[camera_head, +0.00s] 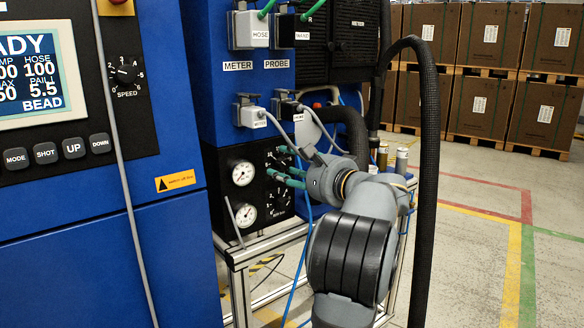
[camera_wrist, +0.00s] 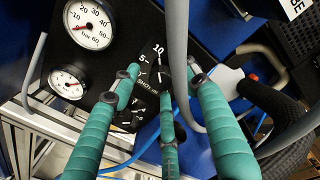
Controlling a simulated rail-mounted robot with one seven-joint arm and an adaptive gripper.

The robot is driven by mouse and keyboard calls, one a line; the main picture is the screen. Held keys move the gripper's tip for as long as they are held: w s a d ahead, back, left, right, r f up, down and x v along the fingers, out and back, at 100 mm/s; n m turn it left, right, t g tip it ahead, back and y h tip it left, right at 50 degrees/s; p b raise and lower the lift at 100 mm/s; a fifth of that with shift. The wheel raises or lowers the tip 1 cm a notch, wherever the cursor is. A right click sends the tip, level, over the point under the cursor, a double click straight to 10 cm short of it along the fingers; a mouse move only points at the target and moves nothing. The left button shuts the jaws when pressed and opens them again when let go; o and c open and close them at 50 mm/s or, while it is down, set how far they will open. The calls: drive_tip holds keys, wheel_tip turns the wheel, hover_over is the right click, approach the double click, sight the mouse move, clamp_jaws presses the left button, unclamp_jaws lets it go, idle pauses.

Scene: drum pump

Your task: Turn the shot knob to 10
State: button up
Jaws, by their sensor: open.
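The black dial panel (camera_head: 274,222) stands left of centre in the head view, on the blue machine. In the wrist view the panel (camera_wrist: 122,42) shows the numbers 5 and 10, with a small label that seems to read SHOT. My gripper (camera_head: 275,168) is open, and its green fingers reach to the front of the panel. In the wrist view the fingers (camera_wrist: 162,86) spread over the dial area. The shot knob itself is largely hidden behind them, so I cannot read its setting or tell whether a finger touches it.
Two white gauges (camera_head: 243,173) sit left of the dials. A grey cable (camera_wrist: 182,50) crosses close beside the fingers in the wrist view. A thick black hose (camera_head: 427,170) hangs right of my arm. A metal frame (camera_head: 255,250) lies below the panel. A control display (camera_head: 32,75) is at left.

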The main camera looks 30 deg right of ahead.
drive_tip(key=v, duration=1.2)
drive_tip(key=shift+w, duration=0.15)
drive_tip(key=x, duration=1.2)
